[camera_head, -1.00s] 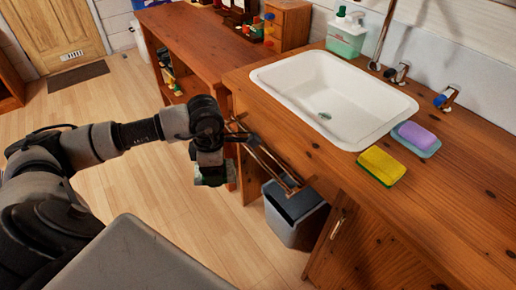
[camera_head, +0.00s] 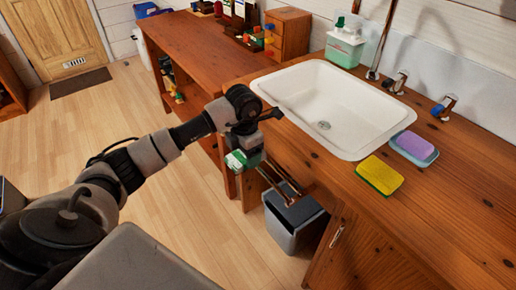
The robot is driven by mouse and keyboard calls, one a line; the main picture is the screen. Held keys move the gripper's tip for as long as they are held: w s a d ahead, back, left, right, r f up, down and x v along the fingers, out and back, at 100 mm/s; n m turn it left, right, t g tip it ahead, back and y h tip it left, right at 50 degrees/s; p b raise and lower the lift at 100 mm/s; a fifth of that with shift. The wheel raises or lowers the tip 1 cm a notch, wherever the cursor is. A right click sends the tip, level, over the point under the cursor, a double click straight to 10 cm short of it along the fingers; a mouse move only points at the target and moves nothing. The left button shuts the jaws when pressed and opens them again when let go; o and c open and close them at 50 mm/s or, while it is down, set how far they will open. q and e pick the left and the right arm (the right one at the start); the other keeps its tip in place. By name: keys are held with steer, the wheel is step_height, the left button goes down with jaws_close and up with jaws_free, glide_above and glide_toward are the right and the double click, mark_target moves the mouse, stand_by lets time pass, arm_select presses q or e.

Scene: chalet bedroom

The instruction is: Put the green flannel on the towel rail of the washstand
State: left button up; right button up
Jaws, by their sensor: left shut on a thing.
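The washstand (camera_head: 322,172) is a wooden counter with a white basin. Its towel rail (camera_head: 279,180) shows as thin bars on the front, below the counter edge. My left gripper (camera_head: 244,148) is shut on the green flannel (camera_head: 240,161), which shows as a small green and white patch under the gripper. The flannel hangs in front of the counter's front edge, just left of and above the rail in the picture. I cannot tell whether it touches the rail. The gripper hides part of the flannel. My right gripper is not in view.
A grey bin (camera_head: 294,220) stands below the rail. A yellow sponge (camera_head: 380,175), a purple soap (camera_head: 415,145) on a dish and a green soap bottle (camera_head: 344,44) stand around the basin (camera_head: 330,105). A wooden desk (camera_head: 195,45) adjoins the washstand at left.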

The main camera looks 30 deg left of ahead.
arm_select(q)
steer(key=shift+w+d, duration=0.3)
steer(key=shift+w, duration=0.35)
steer(key=w, duration=0.1)
steer(key=w+d, duration=0.1)
steer(key=shift+w, duration=0.3)
steer(key=shift+f, duration=0.8)
steer(key=o, duration=0.9)
